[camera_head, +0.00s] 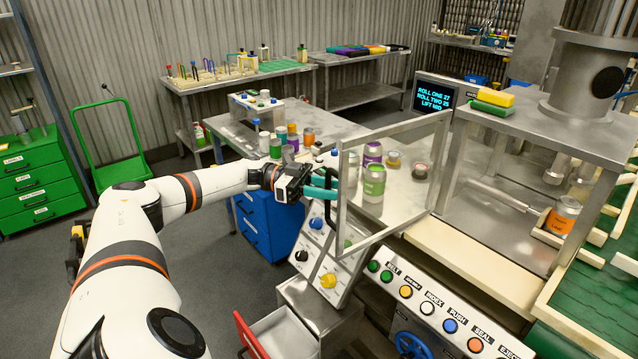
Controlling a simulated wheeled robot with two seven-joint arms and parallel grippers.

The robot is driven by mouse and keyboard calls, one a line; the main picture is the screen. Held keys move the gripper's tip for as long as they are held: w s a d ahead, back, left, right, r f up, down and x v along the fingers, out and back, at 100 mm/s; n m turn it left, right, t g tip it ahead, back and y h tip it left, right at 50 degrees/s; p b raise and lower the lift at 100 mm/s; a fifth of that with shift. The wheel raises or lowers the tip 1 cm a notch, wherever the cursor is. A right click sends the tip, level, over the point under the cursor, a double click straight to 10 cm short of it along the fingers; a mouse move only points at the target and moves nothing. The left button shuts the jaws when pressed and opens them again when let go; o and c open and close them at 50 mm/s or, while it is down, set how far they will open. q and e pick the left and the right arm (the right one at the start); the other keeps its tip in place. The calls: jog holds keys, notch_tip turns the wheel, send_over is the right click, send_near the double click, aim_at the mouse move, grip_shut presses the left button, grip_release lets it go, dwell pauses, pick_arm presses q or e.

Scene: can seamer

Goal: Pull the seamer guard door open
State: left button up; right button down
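The seamer guard door (397,133) is a clear panel in a grey metal frame. It stands swung out to the left of the seamer housing (577,136), and the front of the housing is uncovered. A dark upright handle (328,211) is at the door's left edge. My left gripper (326,186), with teal fingers, reaches in from the left and is closed around this handle. The handle partly hides the fingertips. My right gripper is out of view. An orange-labelled can (563,214) stands inside the seamer.
Several cans, including a green-labelled one (374,183), show through and beside the door. A button panel (440,312) runs along the front. A tilted control box (322,254) stands below the handle. An open drawer (280,334) juts out below. Floor (225,265) at left is clear.

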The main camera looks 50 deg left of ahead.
pick_arm(q)
jog(key=b+v, duration=0.4)
jog(key=v, duration=0.7)
jog(key=shift+s+a, duration=0.15)
jog(key=shift+a, duration=0.15)
jog(key=shift+r, duration=0.1)
